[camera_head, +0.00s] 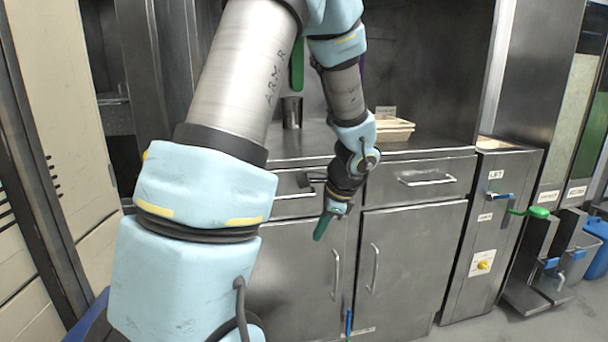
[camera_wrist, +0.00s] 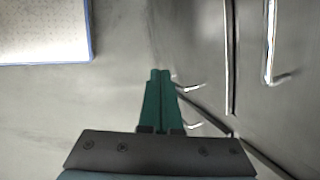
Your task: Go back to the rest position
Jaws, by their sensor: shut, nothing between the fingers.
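My gripper (camera_head: 321,227) hangs in front of the steel cabinet (camera_head: 410,245), with its green fingers pointing down. In the wrist view the two green fingers (camera_wrist: 158,75) lie together, shut and empty. The gripper is below the drawer level, apart from the cabinet doors as far as I can tell.
A metal cup (camera_head: 291,112) and a stack of pale trays (camera_head: 393,128) stand on the counter. Drawer handles (camera_head: 427,181) and door handles (camera_head: 374,267) stick out. Floor is free at lower right.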

